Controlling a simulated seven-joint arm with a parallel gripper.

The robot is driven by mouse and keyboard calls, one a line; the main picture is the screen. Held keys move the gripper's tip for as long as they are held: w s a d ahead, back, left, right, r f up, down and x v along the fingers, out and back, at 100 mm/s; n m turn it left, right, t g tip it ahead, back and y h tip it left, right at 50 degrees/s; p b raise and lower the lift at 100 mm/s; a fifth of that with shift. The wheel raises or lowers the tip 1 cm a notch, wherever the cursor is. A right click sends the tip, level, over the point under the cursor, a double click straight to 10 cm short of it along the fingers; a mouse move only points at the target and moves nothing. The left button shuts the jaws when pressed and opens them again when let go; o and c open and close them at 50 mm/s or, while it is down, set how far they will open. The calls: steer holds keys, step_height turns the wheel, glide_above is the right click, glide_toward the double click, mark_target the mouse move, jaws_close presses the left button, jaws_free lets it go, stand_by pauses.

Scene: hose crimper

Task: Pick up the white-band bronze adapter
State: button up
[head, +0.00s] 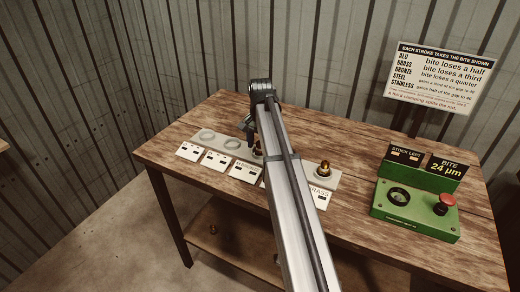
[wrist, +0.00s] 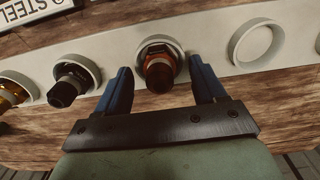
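A bronze-coloured adapter (wrist: 158,66) with a hex collar stands in a pale ring seat, centred in the wrist view. I cannot make out a white band on it. In the head view it is mostly hidden behind my arm. My gripper (wrist: 162,84) is open, its two blue fingers apart on either side of this adapter, with visible gaps. In the head view my gripper (head: 249,132) is low over the seat strip.
A dark adapter (wrist: 70,83) and a brass one (head: 324,168) stand in other seats. Label cards (head: 188,152) lie in front. A green crimper (head: 415,208) with a red button stands at the right.

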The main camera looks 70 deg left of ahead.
steer(key=c, duration=1.2)
steer(key=shift+r, duration=0.1)
